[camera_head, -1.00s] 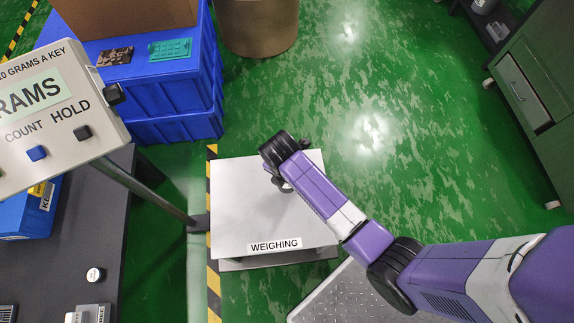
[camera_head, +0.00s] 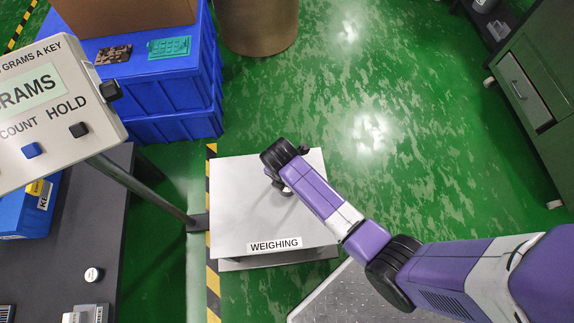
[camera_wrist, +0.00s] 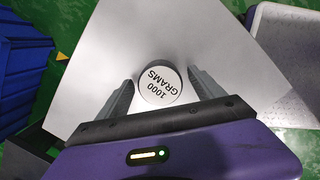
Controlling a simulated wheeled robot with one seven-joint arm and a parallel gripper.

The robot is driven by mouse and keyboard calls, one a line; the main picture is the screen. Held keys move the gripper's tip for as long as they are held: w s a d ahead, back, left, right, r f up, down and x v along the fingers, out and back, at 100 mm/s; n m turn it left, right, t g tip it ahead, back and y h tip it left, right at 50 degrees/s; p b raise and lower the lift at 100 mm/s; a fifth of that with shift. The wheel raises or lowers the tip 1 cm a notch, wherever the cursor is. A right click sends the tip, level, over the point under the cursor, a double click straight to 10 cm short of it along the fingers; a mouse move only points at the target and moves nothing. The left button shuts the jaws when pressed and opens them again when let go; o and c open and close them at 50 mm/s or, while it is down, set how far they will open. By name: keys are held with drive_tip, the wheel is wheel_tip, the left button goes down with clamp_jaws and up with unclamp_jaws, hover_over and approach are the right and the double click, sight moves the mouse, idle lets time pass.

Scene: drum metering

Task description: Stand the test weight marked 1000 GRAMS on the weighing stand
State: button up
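The test weight marked 1000 GRAMS (camera_wrist: 160,86) shows in the wrist view as a round pale disc, its lettering upside down. It appears to stand on the bare plate of the weighing stand (camera_wrist: 130,40). My gripper (camera_wrist: 160,77) is open around it, one finger on each side, with a narrow gap visible on both sides. In the head view the weighing stand (camera_head: 240,215) is a light grey plate labelled WEIGHING. My wrist is over its upper right part and hides the weight there.
A grey display (camera_head: 45,110) on a post stands left of the stand. A dark bench (camera_head: 60,260) at lower left holds another small round white-topped weight (camera_head: 94,275). Blue crates (camera_head: 170,95) and a brown drum (camera_head: 258,25) are beyond.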

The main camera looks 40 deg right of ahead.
wheel_tip(320, 180, up, 12)
drive_tip(key=a+p, duration=0.1)
drive_tip(key=p, duration=0.2)
drive_tip(key=s+a+r+m+t+y, duration=0.1)
drive_tip(key=s+a+r+m+t, duration=0.15)
drive_tip(key=s+m+t, duration=0.7)
drive_tip(key=s+r+m+t, duration=0.2)
drive_tip(key=s+r+m, duration=0.4)
drive_tip(key=r, duration=0.5)
drive_tip(key=s+r+m+t, duration=0.3)
drive_tip(key=s+r+m, duration=0.3)
drive_tip(key=r, duration=0.6)
drive_tip(key=shift+s+d+r, duration=0.15)
drive_tip(key=shift+s+d, duration=0.2)
drive_tip(key=shift+s, duration=0.15)
